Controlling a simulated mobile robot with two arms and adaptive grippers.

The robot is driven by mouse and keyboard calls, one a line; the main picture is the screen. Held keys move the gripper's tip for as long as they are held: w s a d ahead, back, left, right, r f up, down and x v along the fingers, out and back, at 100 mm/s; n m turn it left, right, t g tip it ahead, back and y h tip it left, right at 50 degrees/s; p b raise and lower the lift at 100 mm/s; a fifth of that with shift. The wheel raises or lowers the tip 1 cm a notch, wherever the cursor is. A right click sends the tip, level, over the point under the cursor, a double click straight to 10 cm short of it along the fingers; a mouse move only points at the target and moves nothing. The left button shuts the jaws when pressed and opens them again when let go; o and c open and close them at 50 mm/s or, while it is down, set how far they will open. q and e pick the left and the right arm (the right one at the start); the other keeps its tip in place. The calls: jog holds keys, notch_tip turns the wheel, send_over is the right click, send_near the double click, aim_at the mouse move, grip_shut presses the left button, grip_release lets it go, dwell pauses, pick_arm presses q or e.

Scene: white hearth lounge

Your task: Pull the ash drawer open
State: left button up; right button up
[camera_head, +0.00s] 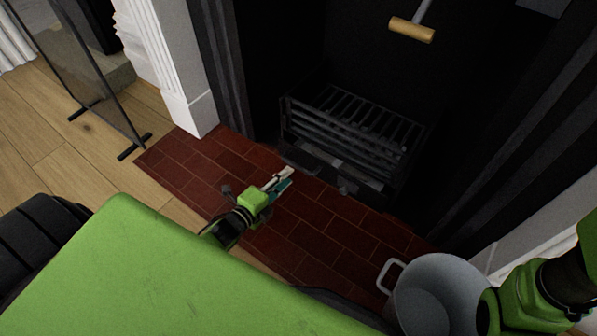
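The black fire grate (345,130) stands in the dark fireplace opening. Below its bars is a low dark front with paler grey patches, which looks like the ash drawer (350,171); its edges and any handle are hard to make out. My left gripper (286,179) is low over the brick hearth, just in front of the left part of that dark front. Its pale and teal fingertips lie close together, and I cannot tell whether they are apart or touch anything. My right gripper (488,308) is at the lower right against a grey bucket; its fingertips are hidden.
The grey bucket (441,292) with a pale handle is at the lower right. The red brick hearth (325,240) is mostly clear. A wooden-ended tool (411,30) shows above the grate. A glass screen (85,70) stands on the wooden floor at left.

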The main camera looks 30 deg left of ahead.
aim_at(298, 166)
pick_arm(q)
jog(key=b+x, duration=0.3)
jog(key=x, duration=0.3)
jog(key=shift+f, duration=0.15)
jog(key=shift+w, duration=0.6)
jog(key=shift+d, duration=0.1)
grip_shut()
